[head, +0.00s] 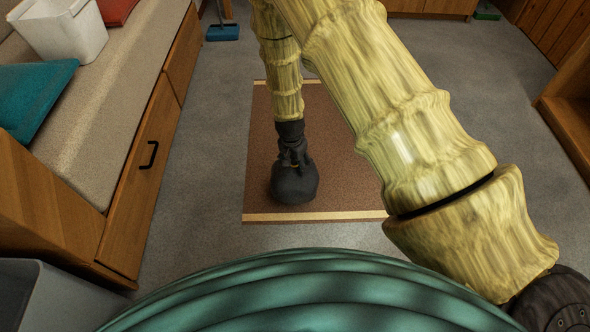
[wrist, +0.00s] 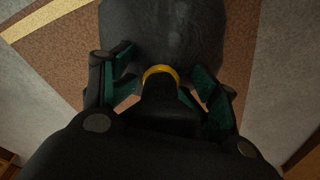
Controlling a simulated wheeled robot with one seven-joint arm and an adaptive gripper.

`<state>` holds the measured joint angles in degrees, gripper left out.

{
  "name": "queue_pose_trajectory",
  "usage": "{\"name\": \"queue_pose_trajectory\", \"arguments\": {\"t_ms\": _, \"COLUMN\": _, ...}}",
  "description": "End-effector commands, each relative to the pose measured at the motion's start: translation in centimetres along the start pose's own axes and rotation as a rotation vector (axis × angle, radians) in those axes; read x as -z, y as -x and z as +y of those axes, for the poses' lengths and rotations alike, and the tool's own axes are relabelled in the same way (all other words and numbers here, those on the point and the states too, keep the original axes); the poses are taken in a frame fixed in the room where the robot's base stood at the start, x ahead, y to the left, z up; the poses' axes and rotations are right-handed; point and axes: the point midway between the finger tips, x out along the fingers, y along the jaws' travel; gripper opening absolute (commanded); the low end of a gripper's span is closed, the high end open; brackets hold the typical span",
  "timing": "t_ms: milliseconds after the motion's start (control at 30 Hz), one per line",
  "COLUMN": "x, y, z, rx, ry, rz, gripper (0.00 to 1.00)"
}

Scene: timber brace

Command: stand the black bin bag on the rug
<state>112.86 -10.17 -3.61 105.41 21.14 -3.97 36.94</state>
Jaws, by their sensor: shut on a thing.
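The black bin bag (head: 294,184) is upright over the brown rug (head: 330,150), near the rug's front border. Whether its base touches the rug or hangs just above it I cannot tell. My gripper (head: 293,148) points down above the bag and is shut on its neck. In the wrist view the bag (wrist: 165,30) fills the top middle, with a yellow tie (wrist: 160,70) between the green-padded fingers of my gripper (wrist: 160,92). The rug (wrist: 75,60) shows beside and beyond the bag there.
A bench seat (head: 110,110) with a white bin (head: 62,28) and a teal cushion (head: 32,95) runs along the left. A grey container (head: 50,295) stands front left. A wooden unit (head: 570,115) is at right.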

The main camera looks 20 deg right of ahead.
Motion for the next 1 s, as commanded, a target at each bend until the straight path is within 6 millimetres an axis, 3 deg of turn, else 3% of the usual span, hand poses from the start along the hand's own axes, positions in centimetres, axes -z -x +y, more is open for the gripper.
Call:
{"name": "queue_pose_trajectory", "arguments": {"t_ms": 400, "x": -0.3, "y": -3.3, "z": -0.1, "rx": 0.002, "ry": 0.000, "rz": 0.002, "gripper": 0.00}}
{"name": "queue_pose_trajectory", "arguments": {"t_ms": 833, "x": -0.3, "y": -3.6, "z": -0.1, "rx": 0.001, "ry": 0.000, "rz": 0.001, "gripper": 0.00}}
{"name": "queue_pose_trajectory", "arguments": {"t_ms": 867, "x": -0.4, "y": -3.6, "z": 0.0, "rx": 0.001, "ry": 0.000, "rz": 0.001, "gripper": 0.64}}
{"name": "queue_pose_trajectory", "arguments": {"t_ms": 1000, "x": -0.4, "y": -3.6, "z": 0.0, "rx": 0.001, "ry": 0.000, "rz": 0.001, "gripper": 0.89}}
